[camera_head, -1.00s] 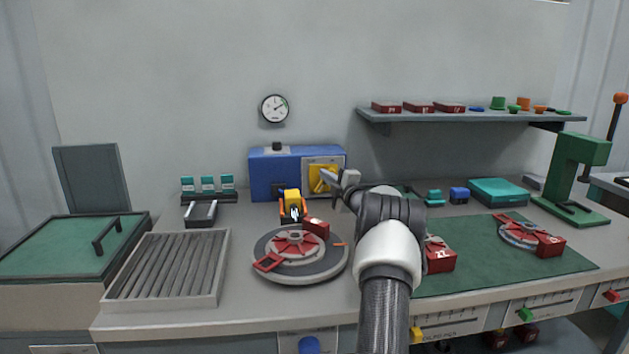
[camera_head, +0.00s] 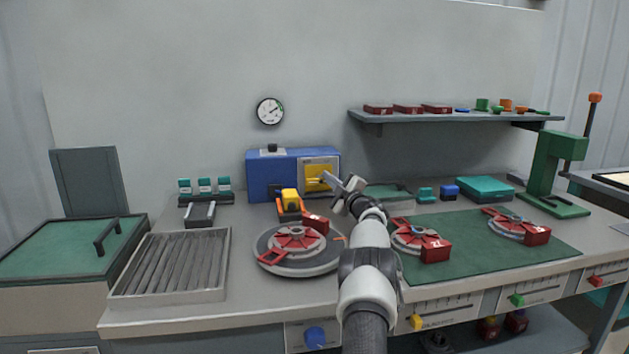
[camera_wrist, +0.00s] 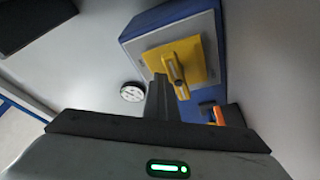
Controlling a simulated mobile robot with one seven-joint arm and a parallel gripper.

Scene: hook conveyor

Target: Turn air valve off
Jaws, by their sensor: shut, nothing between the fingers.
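The air valve appears to be the yellow lever (camera_wrist: 177,72) on a yellow plate (camera_wrist: 195,55), on the pale front panel of the blue box (camera_head: 270,178). In the head view the lever (camera_head: 317,181) looks near level, partly beside my fingers. My gripper (camera_head: 327,178) is shut and empty at the right front of the panel. In the wrist view my closed fingers (camera_wrist: 160,82) point toward the plate, just left of the lever. I cannot tell whether they touch it.
A round gauge (camera_head: 270,111) hangs on the wall above the box. A yellow and orange device (camera_head: 290,203) and a round turntable (camera_head: 290,265) stand in front of the box. A green mat (camera_head: 480,260) with red-armed fixtures lies to the right. A shelf (camera_head: 450,117) juts out above.

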